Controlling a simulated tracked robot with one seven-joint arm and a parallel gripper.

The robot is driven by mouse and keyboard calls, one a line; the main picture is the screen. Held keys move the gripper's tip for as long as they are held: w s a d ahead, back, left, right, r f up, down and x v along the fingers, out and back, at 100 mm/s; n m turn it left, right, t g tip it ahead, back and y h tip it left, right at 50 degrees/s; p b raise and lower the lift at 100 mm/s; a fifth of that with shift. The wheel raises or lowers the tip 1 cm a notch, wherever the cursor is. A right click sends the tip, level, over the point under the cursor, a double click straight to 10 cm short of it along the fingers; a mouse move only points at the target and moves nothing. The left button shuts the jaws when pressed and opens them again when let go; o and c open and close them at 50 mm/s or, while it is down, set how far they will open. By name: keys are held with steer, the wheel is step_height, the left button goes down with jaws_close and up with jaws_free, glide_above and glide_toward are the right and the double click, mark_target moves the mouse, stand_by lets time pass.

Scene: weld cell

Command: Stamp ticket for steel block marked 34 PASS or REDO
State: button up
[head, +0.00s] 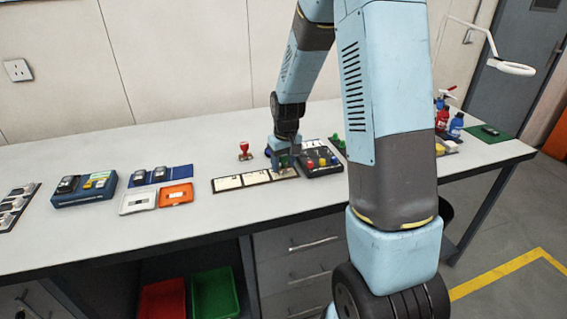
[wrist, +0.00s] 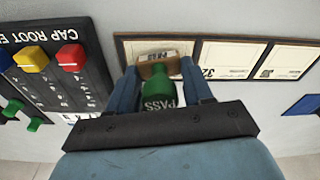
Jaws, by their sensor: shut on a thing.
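My gripper (wrist: 161,76) is shut on a green stamp (wrist: 159,97) whose handle reads PASS. The stamp's wooden base points down over the end ticket, at the left of the ticket row (wrist: 186,51) in the wrist view. I cannot tell whether the base touches the ticket, and it hides most of it. In the head view my gripper (head: 284,152) is at the right end of the ticket row (head: 228,184). A red stamp (head: 244,148) stands on the bench left of my gripper. I cannot make out a block marked 34.
A dark board (wrist: 62,85) with coloured pieces lies close beside my gripper. Farther left are a blue tray (head: 83,197) with dark blocks, a blue mat (head: 182,171), a white tray (head: 137,205) and an orange tray (head: 175,195). Bottles (head: 456,125) stand at the right.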

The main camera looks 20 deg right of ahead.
steer(key=shift+f, duration=0.5)
stand_by(1.1)
steer(key=shift+r, duration=0.1)
steer(key=shift+r, duration=3.45)
